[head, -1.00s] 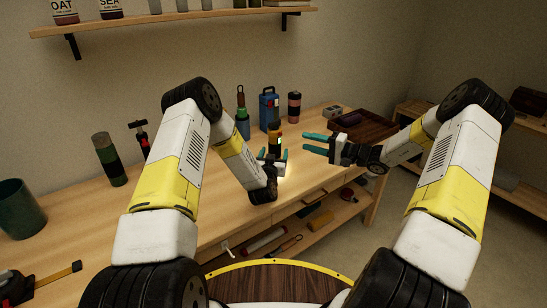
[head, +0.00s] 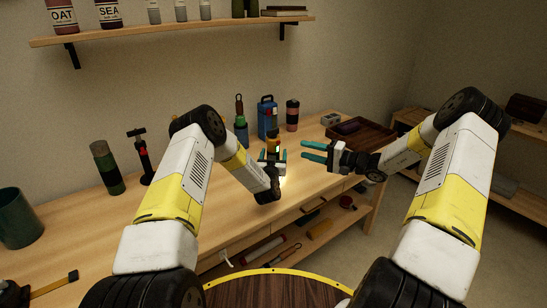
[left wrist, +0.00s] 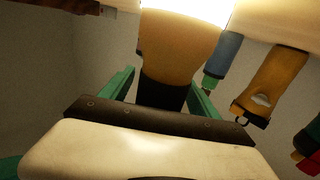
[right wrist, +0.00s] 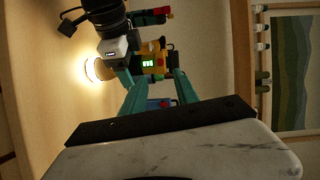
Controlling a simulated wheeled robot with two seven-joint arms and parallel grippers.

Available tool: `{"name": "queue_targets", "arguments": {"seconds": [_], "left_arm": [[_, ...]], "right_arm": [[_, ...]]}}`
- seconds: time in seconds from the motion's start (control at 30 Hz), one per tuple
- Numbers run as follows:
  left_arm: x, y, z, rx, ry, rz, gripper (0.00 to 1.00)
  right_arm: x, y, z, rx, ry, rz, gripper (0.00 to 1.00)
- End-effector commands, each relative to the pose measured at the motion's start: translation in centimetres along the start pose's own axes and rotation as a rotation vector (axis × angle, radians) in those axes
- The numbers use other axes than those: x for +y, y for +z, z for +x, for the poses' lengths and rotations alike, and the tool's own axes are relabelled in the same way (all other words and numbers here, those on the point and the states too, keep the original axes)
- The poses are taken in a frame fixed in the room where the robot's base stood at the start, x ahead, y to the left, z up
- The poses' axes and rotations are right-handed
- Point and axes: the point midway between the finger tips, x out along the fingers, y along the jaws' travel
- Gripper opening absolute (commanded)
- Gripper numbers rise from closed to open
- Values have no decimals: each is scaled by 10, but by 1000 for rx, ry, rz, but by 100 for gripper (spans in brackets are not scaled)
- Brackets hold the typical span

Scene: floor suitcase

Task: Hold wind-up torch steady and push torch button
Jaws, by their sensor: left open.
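The wind-up torch (head: 273,143) is orange and black with a small green-lit display, and stands over the workbench. Its end glows in the right wrist view, where its body (right wrist: 155,62) shows ahead of my fingers. My left gripper (head: 273,157) is open, with its fingers on either side of the torch. The left wrist view shows the orange torch body (left wrist: 178,50) between them, with a bright end at the top. My right gripper (head: 314,151) is open and empty, to the right of the torch and apart from it. I cannot make out the button for certain.
A blue lantern-like object (head: 267,118) and a pink-and-black flask (head: 292,115) stand behind the torch. A dark wooden tray (head: 375,142) lies at the bench's right end. A green flask (head: 105,168) stands at left. The bench front (head: 220,205) has bare room.

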Motion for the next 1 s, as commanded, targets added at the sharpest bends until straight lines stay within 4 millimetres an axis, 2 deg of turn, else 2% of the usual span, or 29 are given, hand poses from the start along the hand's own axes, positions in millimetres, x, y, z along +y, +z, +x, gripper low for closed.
{"name": "queue_targets", "arguments": {"seconds": [0.13, 0.17, 0.5, 0.57, 0.73, 1.0], "left_arm": [[0, 0, 0, 0, 0, 0, 70], [0, 0, 0, 0, 0, 0, 66], [0, 0, 0, 0, 0, 0, 0], [0, 0, 0, 0, 0, 0, 0], [0, 0, 0, 0, 0, 0, 0], [0, 0, 0, 0, 0, 0, 0]], "right_arm": [[0, 0, 0, 0, 0, 0, 36], [0, 0, 0, 0, 0, 0, 36], [0, 0, 0, 0, 0, 0, 36], [0, 0, 0, 0, 0, 0, 34], [0, 0, 0, 0, 0, 0, 1], [0, 0, 0, 0, 0, 0, 0]]}}
